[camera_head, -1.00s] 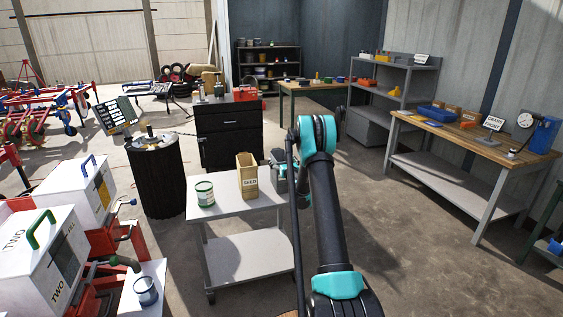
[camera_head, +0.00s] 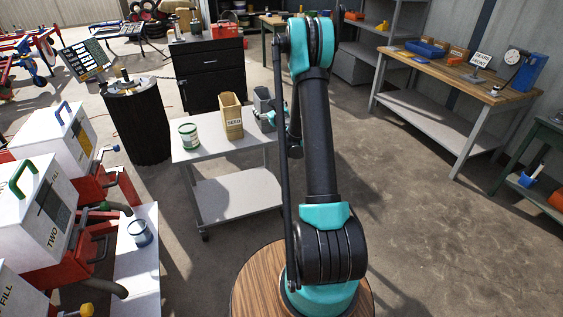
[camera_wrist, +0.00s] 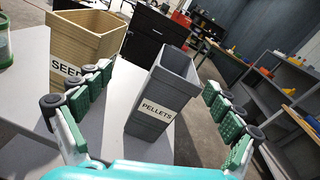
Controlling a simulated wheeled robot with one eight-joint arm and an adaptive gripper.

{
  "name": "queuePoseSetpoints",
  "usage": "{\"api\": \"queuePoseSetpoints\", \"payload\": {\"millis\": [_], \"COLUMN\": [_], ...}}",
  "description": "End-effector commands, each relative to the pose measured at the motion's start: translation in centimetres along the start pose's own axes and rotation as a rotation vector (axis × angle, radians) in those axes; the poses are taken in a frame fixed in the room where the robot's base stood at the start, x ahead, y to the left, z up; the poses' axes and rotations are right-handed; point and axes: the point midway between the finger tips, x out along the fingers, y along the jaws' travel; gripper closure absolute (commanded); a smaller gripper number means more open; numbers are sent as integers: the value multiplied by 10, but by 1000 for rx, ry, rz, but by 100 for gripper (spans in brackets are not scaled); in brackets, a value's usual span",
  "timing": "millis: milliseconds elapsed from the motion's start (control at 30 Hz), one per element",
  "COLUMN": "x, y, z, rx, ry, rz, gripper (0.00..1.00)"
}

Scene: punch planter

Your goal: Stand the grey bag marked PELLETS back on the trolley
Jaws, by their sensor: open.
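The grey bag marked PELLETS (camera_wrist: 165,97) stands at the right end of the trolley's top in the wrist view. It also shows in the head view (camera_head: 262,104), partly hidden by my arm. The bag looks upright, with its open mouth up. My gripper (camera_wrist: 157,80) is open, with one finger on each side of the bag and a visible gap to both. The trolley (camera_head: 205,143) is pale grey with a lower shelf.
A black drawer cabinet (camera_head: 208,72) stands behind. A wooden-topped workbench (camera_head: 470,80) is at the right, with open floor between.

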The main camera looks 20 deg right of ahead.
Motion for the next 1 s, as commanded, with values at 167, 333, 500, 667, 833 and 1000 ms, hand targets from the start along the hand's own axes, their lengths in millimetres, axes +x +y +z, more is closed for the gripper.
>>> {"api": "queuePoseSetpoints", "payload": {"millis": [167, 333, 500, 667, 833, 1000], "x": [-38, -87, -148, -215, -292, -373], "y": [46, 88, 124, 148, 164, 168], "z": [46, 70, 77, 70, 51, 24], "rx": [-385, -754, -1111, -1430, -1749, -2034], "ry": [42, 71, 86, 90, 80, 56], "rz": [156, 322, 502, 689, 910, 1157], "gripper": [7, 7, 7, 7, 7, 7]}}
